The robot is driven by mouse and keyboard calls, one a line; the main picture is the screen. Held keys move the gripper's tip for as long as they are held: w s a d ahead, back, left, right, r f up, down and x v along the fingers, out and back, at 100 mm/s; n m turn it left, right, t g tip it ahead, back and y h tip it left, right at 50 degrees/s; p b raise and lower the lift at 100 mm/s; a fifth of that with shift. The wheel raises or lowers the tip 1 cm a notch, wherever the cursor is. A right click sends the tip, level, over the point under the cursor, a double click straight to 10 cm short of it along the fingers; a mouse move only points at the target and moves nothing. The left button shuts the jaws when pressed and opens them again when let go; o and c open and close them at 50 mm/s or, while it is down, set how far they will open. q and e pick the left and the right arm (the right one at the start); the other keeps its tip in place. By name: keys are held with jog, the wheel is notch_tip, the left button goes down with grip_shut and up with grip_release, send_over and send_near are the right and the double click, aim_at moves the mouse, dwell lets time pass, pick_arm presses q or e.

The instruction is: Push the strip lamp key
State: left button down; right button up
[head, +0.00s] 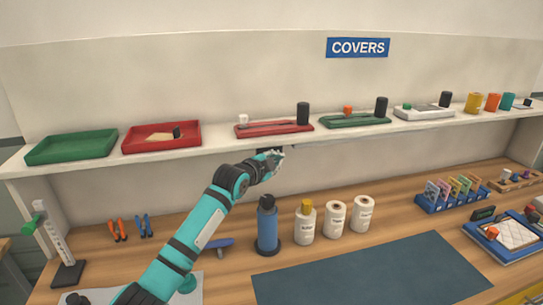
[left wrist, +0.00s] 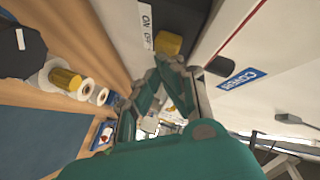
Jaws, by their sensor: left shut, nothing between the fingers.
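In the left wrist view, a yellow block that looks like the strip lamp key (left wrist: 168,43) sits beside a white label reading ON and OFF (left wrist: 147,25). My left gripper (left wrist: 167,64) is shut and empty, with its fingertips just below the yellow block in that picture. I cannot tell whether they touch it. In the head view, my left gripper (head: 276,157) is at the underside of the shelf's front edge, by a dark box (head: 266,151). The key itself is hidden there. My right gripper is not in view.
The shelf (head: 215,150) above holds green and red trays and several small devices. Below, the wooden bench (head: 235,283) carries a blue bottle (head: 267,228), several white rolls (head: 305,222) and a dark blue mat (head: 370,270). The space between shelf and bench is open right of my gripper.

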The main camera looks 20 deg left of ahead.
pick_arm(q)
jog(key=shift+s, duration=0.1)
jog(key=s+d+p, duration=0.3)
jog(key=s, duration=0.2)
jog(key=shift+p, duration=0.4)
jog(key=shift+s, duration=0.1)
